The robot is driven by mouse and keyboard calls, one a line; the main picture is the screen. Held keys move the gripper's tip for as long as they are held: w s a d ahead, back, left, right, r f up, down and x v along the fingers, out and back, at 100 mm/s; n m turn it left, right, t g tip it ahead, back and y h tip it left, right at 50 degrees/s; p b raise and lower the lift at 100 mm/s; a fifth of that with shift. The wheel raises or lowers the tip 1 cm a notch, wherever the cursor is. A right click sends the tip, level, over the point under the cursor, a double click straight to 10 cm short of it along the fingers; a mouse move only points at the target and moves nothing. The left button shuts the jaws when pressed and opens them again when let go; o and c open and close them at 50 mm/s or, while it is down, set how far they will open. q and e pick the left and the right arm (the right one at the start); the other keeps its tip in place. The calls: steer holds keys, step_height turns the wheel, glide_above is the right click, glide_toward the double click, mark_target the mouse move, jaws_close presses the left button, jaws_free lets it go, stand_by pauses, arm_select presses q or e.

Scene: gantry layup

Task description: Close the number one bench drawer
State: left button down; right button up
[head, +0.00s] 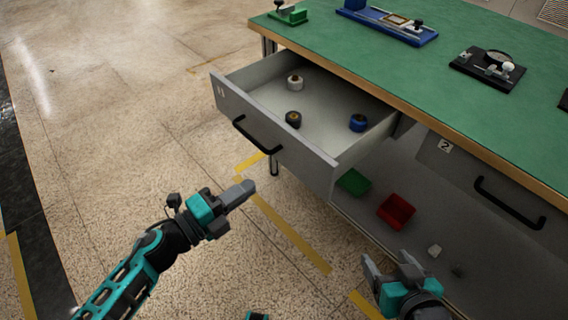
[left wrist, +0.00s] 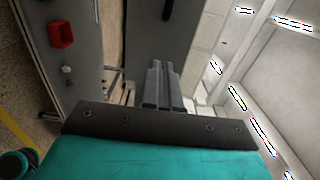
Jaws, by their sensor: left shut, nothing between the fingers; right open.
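The number one bench drawer (head: 221,112) stands pulled out from the left end of the bench in the head view. It has a grey front with a dark bar handle (head: 256,134). Several small rolls lie inside it, one of them blue (head: 358,123). My left gripper (head: 248,187) is shut and empty, in front of the drawer and apart from it. Its closed fingers also show in the left wrist view (left wrist: 162,84), with a grey panel behind them. My right gripper (head: 391,266) is open and empty at the bottom right, below the bench top.
The green-topped bench (head: 447,95) carries fixtures along its top. Drawer number two (head: 468,172) is shut, with a dark handle. A green bin (head: 354,182) and a red bin (head: 396,211) sit beneath. The floor at left is clear, with yellow tape lines.

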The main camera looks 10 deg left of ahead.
mark_target(293, 157)
arm_select(q)
steer(key=x, duration=1)
steer(key=shift+w+d+b, duration=0.15)
steer(key=shift+b, duration=0.25)
steer(key=shift+w+d, duration=0.15)
arm_select(e)
steer(key=shift+s+f, duration=0.1)
steer(key=shift+f, duration=0.45)
